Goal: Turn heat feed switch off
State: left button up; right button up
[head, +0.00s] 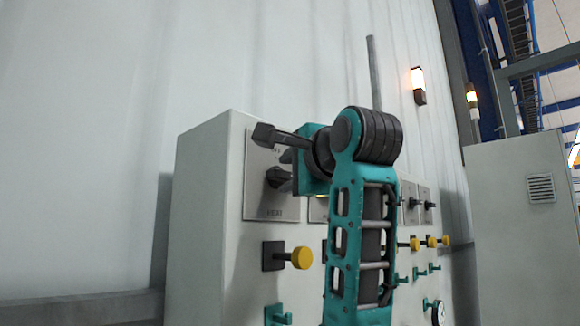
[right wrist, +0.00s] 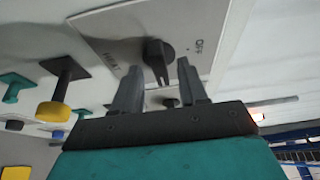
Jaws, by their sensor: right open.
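The heat feed switch is a black rotary knob (head: 278,177) on a grey plate (head: 262,205) on the front of a pale cabinet. In the right wrist view the knob (right wrist: 156,52) sits beside the words HEAT and OFF. My right gripper (head: 277,145) reaches in from the right, close to the knob. In the right wrist view its two fingers (right wrist: 158,66) are apart, with the knob showing between their tips. I cannot tell whether either finger touches it. My left gripper is not in view.
Below the switch are a yellow push button (head: 302,258) and a teal handle (head: 277,315). More knobs (head: 429,205) and yellow buttons (head: 432,241) line the cabinet to the right, partly behind my arm. A lit lamp (head: 418,84) is on the wall.

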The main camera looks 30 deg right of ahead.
jog(key=shift+w, duration=0.35)
jog(key=shift+c, duration=0.3)
grip_shut()
